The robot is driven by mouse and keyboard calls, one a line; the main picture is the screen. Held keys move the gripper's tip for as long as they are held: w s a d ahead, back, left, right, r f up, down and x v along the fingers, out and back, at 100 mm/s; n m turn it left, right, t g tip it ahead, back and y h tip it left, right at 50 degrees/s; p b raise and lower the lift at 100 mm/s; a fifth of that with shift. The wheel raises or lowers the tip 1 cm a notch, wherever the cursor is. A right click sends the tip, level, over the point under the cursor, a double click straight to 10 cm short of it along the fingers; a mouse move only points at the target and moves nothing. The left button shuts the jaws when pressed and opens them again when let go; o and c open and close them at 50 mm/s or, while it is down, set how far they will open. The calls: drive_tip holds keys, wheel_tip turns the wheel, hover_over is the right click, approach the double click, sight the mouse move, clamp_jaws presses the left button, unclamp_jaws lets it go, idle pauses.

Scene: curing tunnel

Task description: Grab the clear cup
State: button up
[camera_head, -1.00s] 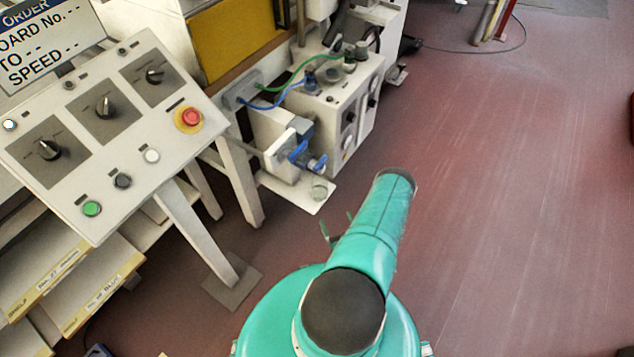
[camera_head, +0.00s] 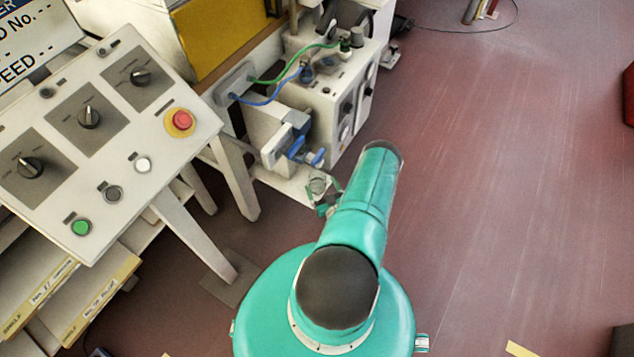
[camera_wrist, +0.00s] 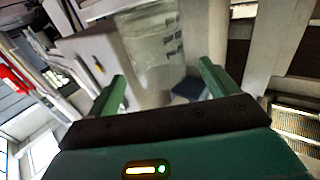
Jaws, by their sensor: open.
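The clear cup (camera_wrist: 155,50) fills the upper middle of the wrist view, with dark markings on its side. My gripper (camera_wrist: 163,82) is open, with one green finger on each side of the cup's lower part in that view. I cannot tell whether the fingers touch it. In the head view the cup (camera_head: 318,184) is small, on a white ledge (camera_head: 284,181) below a blue-handled valve. My gripper (camera_head: 325,205) shows there just in front of the cup, partly hidden by my teal arm.
A control panel (camera_head: 105,190) with knobs and a red button stands at the left. A white machine box (camera_head: 335,100) with green and blue hoses rises behind the ledge. The blue valve (camera_head: 300,150) hangs close above the cup. The floor (camera_head: 500,180) at the right is mostly clear.

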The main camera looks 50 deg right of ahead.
sight(314, 171)
drive_tip(key=x, duration=0.5)
drive_tip(key=shift+w+d+r, duration=0.1)
drive_tip(key=shift+w+d, duration=0.1)
drive_tip(key=shift+w, duration=0.15)
drive_tip(key=shift+c, duration=0.5)
drive_tip(key=c, duration=1.1)
drive_tip(key=shift+r, duration=0.1)
